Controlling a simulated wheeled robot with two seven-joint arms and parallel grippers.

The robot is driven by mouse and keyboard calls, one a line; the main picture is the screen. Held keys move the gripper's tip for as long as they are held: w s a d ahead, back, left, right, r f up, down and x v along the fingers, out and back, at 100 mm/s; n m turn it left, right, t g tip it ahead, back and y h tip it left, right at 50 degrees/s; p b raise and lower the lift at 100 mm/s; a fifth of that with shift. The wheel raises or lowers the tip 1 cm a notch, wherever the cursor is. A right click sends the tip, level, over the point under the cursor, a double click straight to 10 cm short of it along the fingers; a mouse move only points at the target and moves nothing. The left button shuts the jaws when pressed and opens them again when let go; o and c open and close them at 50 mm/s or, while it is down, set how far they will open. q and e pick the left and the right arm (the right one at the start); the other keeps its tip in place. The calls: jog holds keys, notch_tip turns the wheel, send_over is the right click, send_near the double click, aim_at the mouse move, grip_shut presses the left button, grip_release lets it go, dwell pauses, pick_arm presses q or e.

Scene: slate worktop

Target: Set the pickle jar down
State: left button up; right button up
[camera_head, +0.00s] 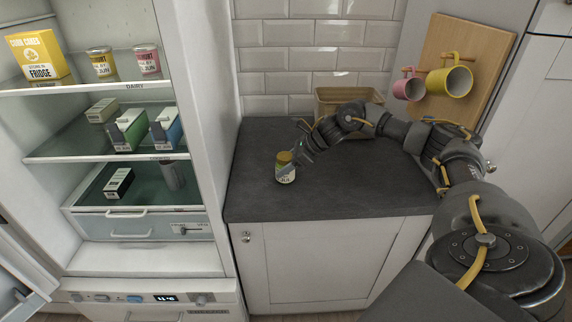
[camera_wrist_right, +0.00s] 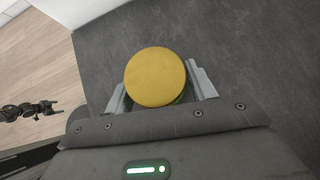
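The pickle jar (camera_head: 286,173) has a yellow lid and a pale label; it stands upright at the left part of the slate worktop (camera_head: 330,195). Its round yellow lid (camera_wrist_right: 155,77) fills the middle of the right wrist view. My right gripper (camera_head: 291,163) reaches down to the jar from the right. In the right wrist view its fingers (camera_wrist_right: 160,88) lie on both sides of the jar, close against it. The jar's base appears at the worktop surface, but I cannot tell whether it touches. My left gripper is not in view.
An open fridge (camera_head: 200,120) with stocked shelves stands to the left. A tan bin (camera_head: 335,96) sits at the worktop's back, behind my right arm. A pink mug (camera_head: 408,89) and a yellow mug (camera_head: 449,82) hang on a wooden board. The worktop's front left is clear.

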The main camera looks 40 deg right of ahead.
jog(key=o, duration=0.4)
jog(key=shift+r+p, duration=0.25)
jog(key=shift+p, duration=0.05)
jog(key=shift+s+d+r+b, duration=0.15)
jog(key=shift+s+d+b, duration=0.05)
jog(key=shift+d+b, duration=0.1)
jog(key=b+v, duration=0.1)
jog(key=v, duration=1)
jog(key=shift+s+r+b, duration=0.1)
jog(key=shift+s+b, duration=0.05)
jog(key=shift+b, duration=0.25)
